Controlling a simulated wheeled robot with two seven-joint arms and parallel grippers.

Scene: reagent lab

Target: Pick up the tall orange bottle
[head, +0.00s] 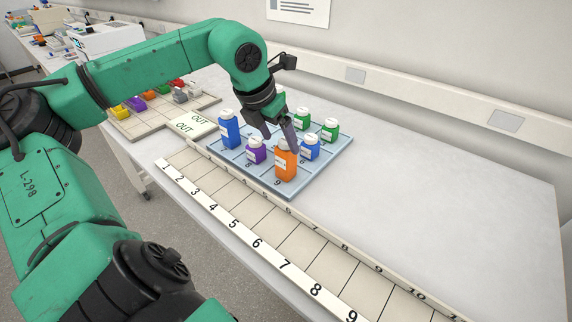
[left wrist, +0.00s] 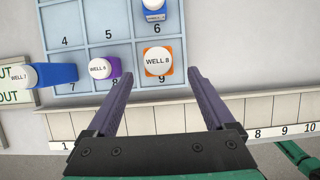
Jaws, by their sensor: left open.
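The tall orange bottle (head: 286,162) stands upright with a white cap on the near corner cell of the blue tray (head: 290,195). In the left wrist view its cap reads WELL 9 (left wrist: 158,61), on the cell marked 9. My left gripper (head: 281,140) is open and comes down from above, close to the bottle. In the left wrist view the two fingers (left wrist: 157,82) are spread apart, pointing toward the bottle. The cap lies between the lines of the fingers, just beyond their tips. Whether a finger touches the bottle cannot be told.
A short purple bottle (head: 255,150) and a tall blue bottle (head: 229,128) stand left of it. A short blue bottle (head: 310,147) and green bottles (head: 330,128) stand behind. A numbered rack (head: 240,210) runs along the front. The right table is clear.

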